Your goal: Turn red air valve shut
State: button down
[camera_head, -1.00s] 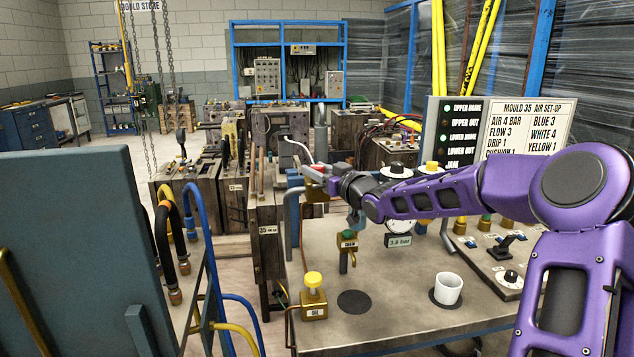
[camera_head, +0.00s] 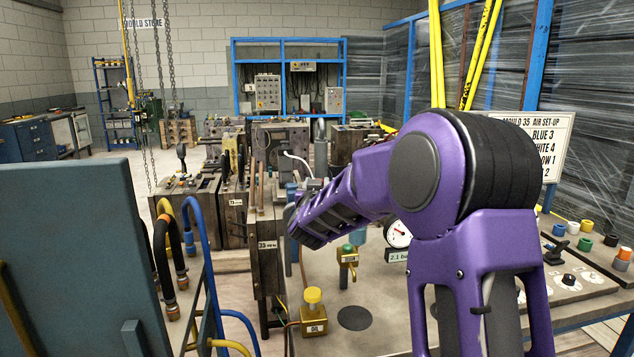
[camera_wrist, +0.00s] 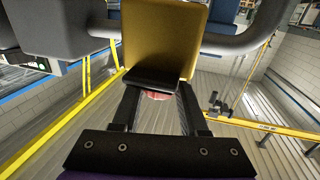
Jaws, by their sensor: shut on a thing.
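My gripper (camera_wrist: 157,90) shows in the wrist view, its two dark fingers reaching up to a dark pad. A small patch of the red air valve (camera_wrist: 155,95) shows between the fingers, which are shut on it. Most of the red part is hidden, so its angle cannot be told. A brass-coloured block (camera_wrist: 165,42) stands just beyond the fingertips. In the head view my purple arm hides the gripper and the red valve. A round gauge (camera_head: 397,234) shows beside my arm, with a readout (camera_head: 397,256) that seems to start 2.1.
The set-up board (camera_head: 545,150) is partly behind my arm. Hoses (camera_head: 205,265) and a dark panel (camera_head: 80,260) are at left.

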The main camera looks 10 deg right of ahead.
jog(key=m+h+p, duration=0.1)
jog(key=g+h, duration=0.1)
jog(key=m+h+p, duration=0.1)
jog(key=shift+a+r+m+h+p, duration=0.2)
jog(key=shift+r+m+h+p, duration=0.1)
jog(key=shift+h, duration=0.1)
jog(key=m+g+h+p, duration=0.2)
jog(key=h, duration=0.1)
jog(key=m+g+h+p, duration=0.1)
jog(key=m+h+p, duration=0.1)
jog(key=shift+d+f+g, duration=0.15)
jog(key=shift+f+g, duration=0.1)
jog(key=shift+g, duration=0.15)
jog(key=shift+d, duration=0.1)
jog(key=shift+c, duration=2.2)
grip_release()
jog(key=v, duration=1.2)
jog(key=shift+w, duration=0.1)
